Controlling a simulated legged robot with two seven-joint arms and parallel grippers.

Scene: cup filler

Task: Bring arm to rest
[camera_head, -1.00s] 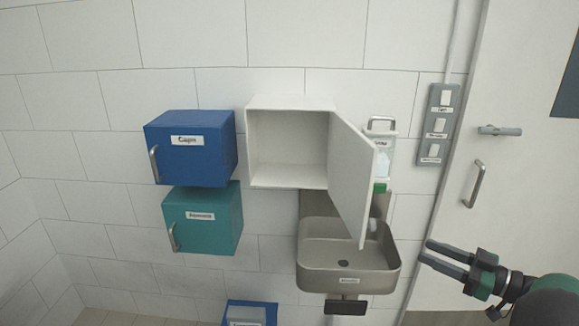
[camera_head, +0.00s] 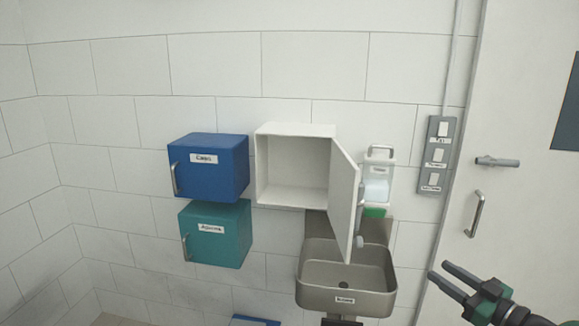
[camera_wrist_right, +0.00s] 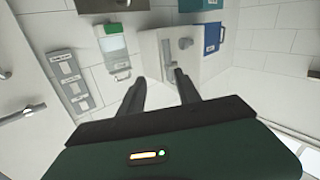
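My right gripper (camera_head: 452,281) is at the lower right of the head view, right of the sink and in front of the door. Its two fingers are apart with nothing between them. In the right wrist view the same gripper (camera_wrist_right: 160,85) points at the wall, its fingers spread and empty. My left gripper is in neither view.
A white cabinet (camera_head: 295,168) has its door (camera_head: 343,200) swung open above a metal sink (camera_head: 346,299). Blue (camera_head: 208,180) and teal (camera_head: 216,234) cabinets hang left, closed. A dispenser (camera_head: 379,155), a switch panel (camera_head: 437,160) and a room door (camera_head: 498,130) are right.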

